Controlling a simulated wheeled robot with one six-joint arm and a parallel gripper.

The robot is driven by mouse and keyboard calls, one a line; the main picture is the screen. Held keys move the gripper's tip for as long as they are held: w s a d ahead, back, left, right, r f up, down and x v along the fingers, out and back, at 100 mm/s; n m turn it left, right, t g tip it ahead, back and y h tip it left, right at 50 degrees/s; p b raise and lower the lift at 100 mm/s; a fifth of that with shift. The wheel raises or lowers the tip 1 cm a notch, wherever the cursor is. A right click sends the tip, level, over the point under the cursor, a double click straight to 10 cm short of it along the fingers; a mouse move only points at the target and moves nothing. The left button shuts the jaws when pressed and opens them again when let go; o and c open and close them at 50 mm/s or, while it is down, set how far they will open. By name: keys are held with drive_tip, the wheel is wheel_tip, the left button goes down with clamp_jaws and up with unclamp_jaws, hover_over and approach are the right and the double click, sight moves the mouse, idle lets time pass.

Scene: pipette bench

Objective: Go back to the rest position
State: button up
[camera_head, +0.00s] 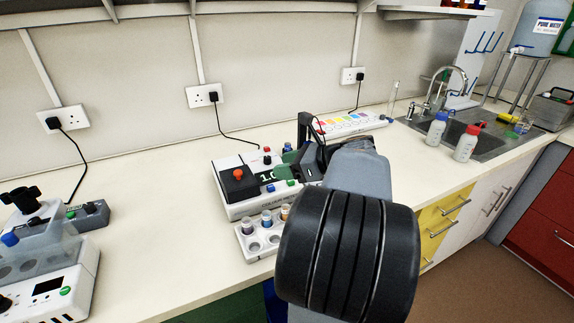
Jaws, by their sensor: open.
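My arm reaches forward from the bottom centre over the bench, and its large dark joint fills the lower middle of the view. My gripper (303,150) is at the far end of the arm, beside the right end of a white bench instrument (238,207). It is open, and nothing shows held in it. Its fingertips are partly hidden, so I cannot tell whether it touches the instrument. The instrument has a black block with a red knob and a small display reading about 1.0.
A white tube rack (245,245) with several capped tubes stands in front of the instrument, partly behind my arm. A colour-marked white strip (352,124) lies behind. Two bottles stand by the sink (490,141) at right. Another device (62,280) is at left. Bare bench (150,215) lies between.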

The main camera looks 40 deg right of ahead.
idle(0.5)
drive_tip(key=s+a+f+n+g+h+p, duration=0.2)
drive_tip(key=a+n, duration=0.5)
drive_tip(key=n, duration=0.3)
drive_tip(key=s+a+f+n+g+h+p, duration=0.2)
drive_tip(key=a+n+g, duration=0.1)
drive_tip(key=a+n, duration=0.4)
drive_tip(key=s+a+f+n+g+h+p, duration=0.1)
drive_tip(key=s+a+f+n+g+h, duration=0.1)
drive_tip(key=a+n, duration=0.5)
drive_tip(key=n+g, duration=0.1)
drive_tip(key=n, duration=0.5)
drive_tip(key=shift+p, duration=0.4)
drive_tip(key=shift+s, duration=0.1)
drive_tip(key=shift+c, duration=0.2)
